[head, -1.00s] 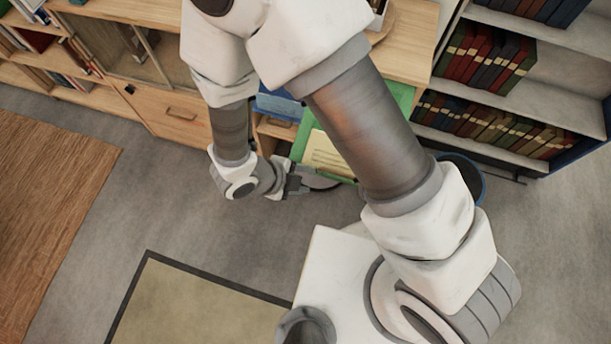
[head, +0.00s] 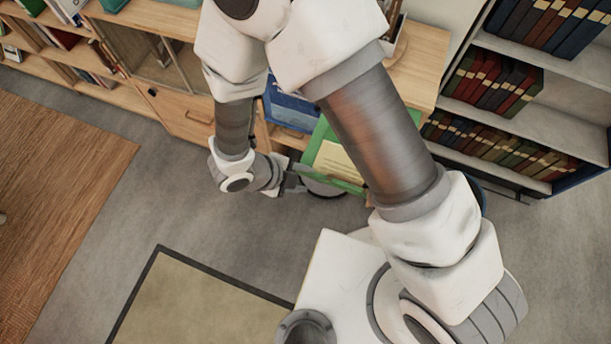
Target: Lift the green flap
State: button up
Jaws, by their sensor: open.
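The green flap (head: 322,137) is on the front of the wooden cabinet, with a cream sheet (head: 335,161) on its face. My arm crosses in front of it and hides its right part. My gripper (head: 303,183) is open, at the lower left edge of the flap. I cannot tell whether its fingers touch the flap. A dark, round-edged shape shows just below the flap's lower edge, partly hidden.
A blue item (head: 290,110) sits in the cabinet left of the flap. A wooden drawer front (head: 186,118) is further left. A bookshelf (head: 530,120) stands at the right. Grey floor (head: 120,215) is clear, with a brown rug (head: 60,190) and a bordered mat (head: 200,305).

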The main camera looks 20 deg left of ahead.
jog(key=a+r+p, duration=0.2)
jog(key=a+r, duration=0.2)
jog(key=r, duration=0.7)
jog(key=shift+a+r, duration=0.15)
jog(key=shift+a, duration=0.2)
dwell(0.5)
jog(key=shift+w, duration=0.1)
